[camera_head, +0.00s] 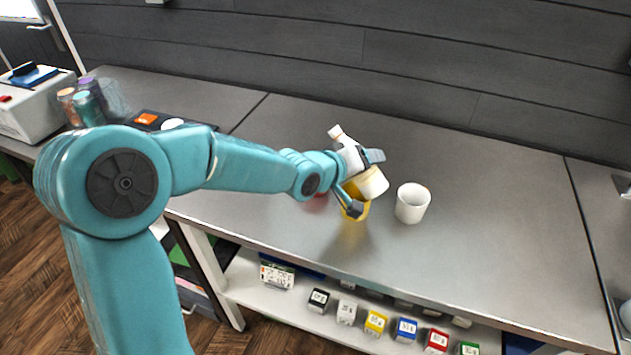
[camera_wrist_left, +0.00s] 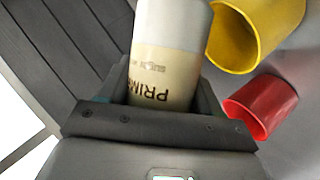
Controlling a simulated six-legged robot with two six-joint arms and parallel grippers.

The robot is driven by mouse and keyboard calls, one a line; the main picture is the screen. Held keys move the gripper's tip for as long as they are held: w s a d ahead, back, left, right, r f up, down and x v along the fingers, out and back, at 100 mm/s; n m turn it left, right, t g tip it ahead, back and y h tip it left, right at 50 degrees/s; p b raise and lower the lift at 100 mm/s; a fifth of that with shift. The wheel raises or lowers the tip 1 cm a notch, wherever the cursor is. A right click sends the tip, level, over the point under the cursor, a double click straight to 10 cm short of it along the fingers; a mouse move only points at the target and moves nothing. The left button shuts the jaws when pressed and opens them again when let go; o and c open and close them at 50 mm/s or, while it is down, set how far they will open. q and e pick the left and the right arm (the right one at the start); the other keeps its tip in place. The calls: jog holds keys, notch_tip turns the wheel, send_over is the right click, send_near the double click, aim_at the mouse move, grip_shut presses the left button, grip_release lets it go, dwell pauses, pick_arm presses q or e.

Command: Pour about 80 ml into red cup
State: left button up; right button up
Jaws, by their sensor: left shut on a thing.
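My left gripper (camera_head: 364,182) is shut on a cream and white container (camera_head: 373,184), held tilted above the table. In the left wrist view the container (camera_wrist_left: 168,62) sits between the fingers; its dark lettering begins "PRIM", and its far end is cut off by the frame. The red cup (camera_head: 318,197) is mostly hidden behind my left arm in the head view; it shows clearly as a red cup (camera_wrist_left: 262,105) in the wrist view. I cannot see any liquid running or the level in the red cup. My right gripper is not in view.
A yellow cup (camera_head: 355,214) stands just below the held container, beside the red cup, and shows in the wrist view (camera_wrist_left: 262,32). A white cup (camera_head: 411,205) stands to the right. The table (camera_head: 500,230) is clear further right. Small labelled boxes (camera_head: 375,322) line the shelf below.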

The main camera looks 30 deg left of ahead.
pick_arm(q)
jog(key=shift+f+b, duration=0.35)
jog(key=shift+b, duration=0.25)
jog(key=shift+a+r+b, duration=0.15)
jog(key=shift+b, duration=0.15)
jog(key=shift+w+a+m+y+b, duration=0.1)
jog(key=shift+a+m+y+b, duration=0.2)
jog(key=shift+b, duration=0.65)
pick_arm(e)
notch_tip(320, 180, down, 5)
pick_arm(q)
jog(key=r+m+y+p, duration=0.1)
jog(key=p, duration=0.6)
jog(key=r+m+y+p, duration=0.1)
jog(key=r+p, duration=0.1)
jog(key=p, duration=0.5)
jog(key=shift+a+r+m+y, duration=0.2)
jog(key=shift+r+m+y, duration=0.1)
jog(key=shift+w+f+m+y+p, duration=0.2)
jog(key=shift+m+y+p, duration=0.3)
jog(key=shift+p, duration=0.2)
jog(key=shift+f+m+t+y, duration=0.15)
jog(key=shift+m+t+y, duration=0.15)
jog(key=shift+m+y, duration=0.4)
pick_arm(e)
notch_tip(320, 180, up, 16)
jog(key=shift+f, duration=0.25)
pick_arm(q)
jog(key=shift+a, duration=0.1)
